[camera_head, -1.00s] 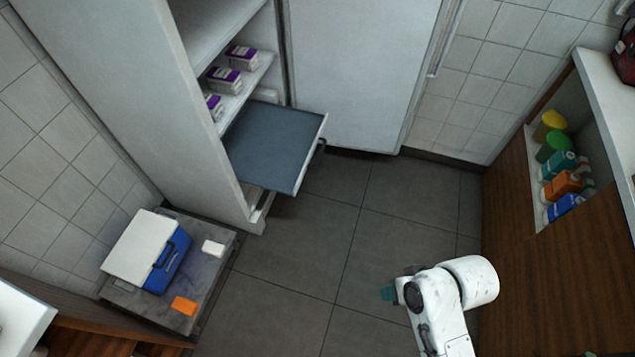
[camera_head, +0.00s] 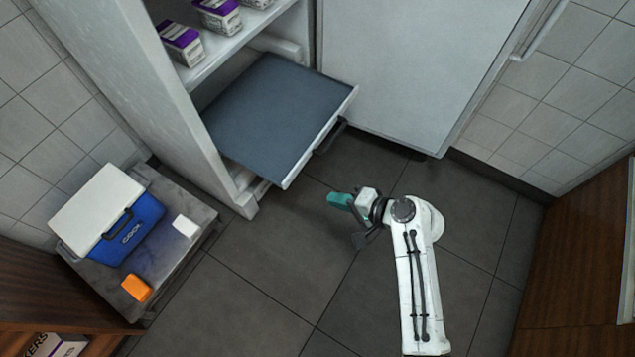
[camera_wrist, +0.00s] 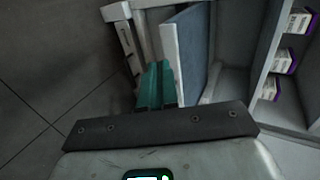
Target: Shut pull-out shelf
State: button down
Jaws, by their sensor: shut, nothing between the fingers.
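The pull-out shelf (camera_head: 275,112) is a flat blue-grey panel with a white front edge and a dark handle (camera_head: 330,137). It sticks out of the white cabinet (camera_head: 168,112) at the lower level. My gripper (camera_head: 340,200) has teal fingers and is shut and empty. It is in front of the shelf, a short way to the right of and below its front edge in the head view, with floor visible between them. In the wrist view the teal fingers (camera_wrist: 156,86) point toward the shelf (camera_wrist: 188,48), which appears just beyond them.
Purple-and-white boxes (camera_head: 181,43) stand on the fixed shelf above. An open white door (camera_head: 415,70) is at the right. A low grey stand (camera_head: 195,245) at the left holds a blue-and-white cooler (camera_head: 125,222) and small items. The dark tiled floor (camera_head: 265,275) is clear.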

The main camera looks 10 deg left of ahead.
jog(key=b, duration=0.3)
send_near(287, 183)
notch_tip(287, 183, down, 4)
jog(key=a, duration=0.2)
jog(key=w, duration=0.1)
jog(key=a+b, duration=0.1)
jog(key=shift+w+a+r, duration=0.2)
jog(key=shift+a+r, duration=0.1)
jog(key=shift+w+a, duration=0.25)
jog(key=shift+a, duration=0.5)
